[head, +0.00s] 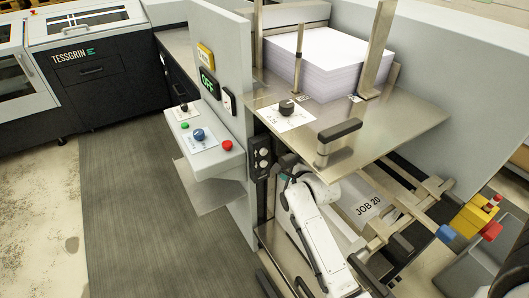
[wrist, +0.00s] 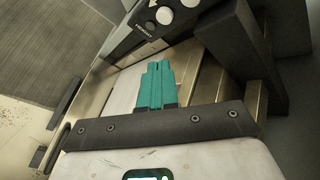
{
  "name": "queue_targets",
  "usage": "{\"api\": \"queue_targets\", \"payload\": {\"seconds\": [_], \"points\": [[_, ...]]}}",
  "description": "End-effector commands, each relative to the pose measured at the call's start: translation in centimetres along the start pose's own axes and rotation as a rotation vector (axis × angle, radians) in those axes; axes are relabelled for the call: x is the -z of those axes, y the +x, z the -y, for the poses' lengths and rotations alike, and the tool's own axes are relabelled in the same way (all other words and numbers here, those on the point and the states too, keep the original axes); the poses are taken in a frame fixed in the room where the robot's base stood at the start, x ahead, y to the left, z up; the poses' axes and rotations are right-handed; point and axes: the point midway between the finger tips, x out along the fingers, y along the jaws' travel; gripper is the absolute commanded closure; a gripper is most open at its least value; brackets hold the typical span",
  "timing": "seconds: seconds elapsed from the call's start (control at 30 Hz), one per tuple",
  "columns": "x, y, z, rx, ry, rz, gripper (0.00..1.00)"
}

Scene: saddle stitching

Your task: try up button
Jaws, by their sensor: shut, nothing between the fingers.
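A dark button panel (head: 263,158) with pale round buttons is mounted on the grey machine's upright, below the steel table. In the wrist view the panel (wrist: 148,30) is at the top, with a large pale button (wrist: 164,15) and a smaller one (wrist: 149,26). Which button is up cannot be read. My gripper (head: 284,178) is beside the panel, just right of and below it. In the wrist view its teal fingers (wrist: 158,65) are closed together and empty, pointing toward the panel. The tips appear short of the buttons; the exact gap cannot be told.
A paper stack (head: 318,62) stands on the steel table (head: 370,135), above my arm. A black-handled clamp (head: 338,130) is on the table's front edge. A shelf with coloured buttons (head: 205,140) juts out left. A dark bracket (wrist: 235,45) is close right of my fingers.

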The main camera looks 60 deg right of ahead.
Motion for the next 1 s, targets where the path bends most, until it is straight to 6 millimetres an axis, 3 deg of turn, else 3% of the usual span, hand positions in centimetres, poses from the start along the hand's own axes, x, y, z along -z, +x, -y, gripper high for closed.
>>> {"api": "queue_targets", "payload": {"seconds": [0.23,0.7,1.0], "points": [[-0.5,1.0,0.3,0.001,-0.002,0.001,1.0],[-3.0,5.7,2.8,0.0,-0.002,0.001,1.0],[-3.8,7.0,3.6,-0.001,-0.003,0.0,1.0]]}}
